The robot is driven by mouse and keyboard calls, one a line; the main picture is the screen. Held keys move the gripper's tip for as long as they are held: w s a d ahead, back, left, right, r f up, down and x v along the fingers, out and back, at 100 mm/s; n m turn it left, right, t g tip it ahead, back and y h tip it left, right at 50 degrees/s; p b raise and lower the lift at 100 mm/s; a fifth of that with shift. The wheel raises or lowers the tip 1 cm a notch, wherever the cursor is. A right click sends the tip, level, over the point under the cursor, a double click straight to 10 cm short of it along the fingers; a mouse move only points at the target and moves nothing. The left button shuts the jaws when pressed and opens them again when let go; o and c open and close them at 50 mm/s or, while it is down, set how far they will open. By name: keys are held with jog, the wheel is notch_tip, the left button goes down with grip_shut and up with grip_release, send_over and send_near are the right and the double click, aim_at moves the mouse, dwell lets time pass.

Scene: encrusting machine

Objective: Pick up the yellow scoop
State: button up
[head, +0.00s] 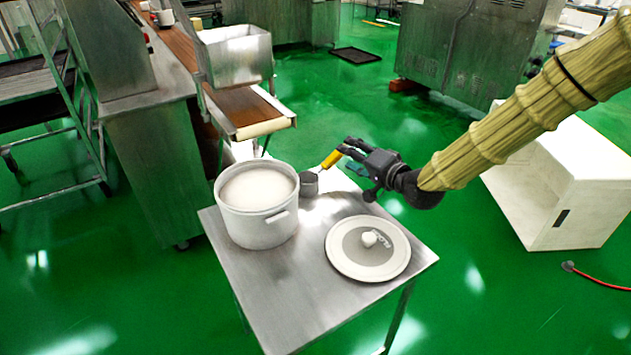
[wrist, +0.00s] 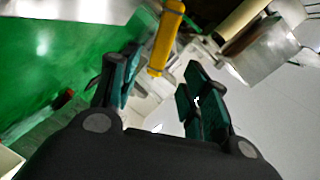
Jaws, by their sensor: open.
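The yellow scoop (head: 331,159) stands on the metal table beside the pot, with its grey cup (head: 309,184) low and its yellow handle slanting up to the right. My gripper (head: 352,150) is open close to the upper end of the handle. In the wrist view the yellow handle (wrist: 165,40) shows ahead between and beyond the two dark green finger pads of my gripper (wrist: 160,78). I cannot tell whether the fingers touch the handle. The scoop's cup is not clear in the wrist view.
A white pot (head: 232,218) filled with pale powder stands left of the scoop. A round lid (head: 340,270) with a white knob lies on the metal table (head: 275,300) in front. A conveyor (head: 262,108) with a metal hopper is behind. A white cabinet (head: 540,190) stands at right.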

jog(key=x, duration=0.2)
jog(key=b+x, duration=0.1)
jog(key=shift+w+a+f+b, duration=0.25)
jog(key=shift+f+b, duration=0.05)
jog(key=shift+f, duration=0.1)
jog(key=shift+w+a, duration=0.4)
jog(key=shift+w, duration=0.1)
grip_shut()
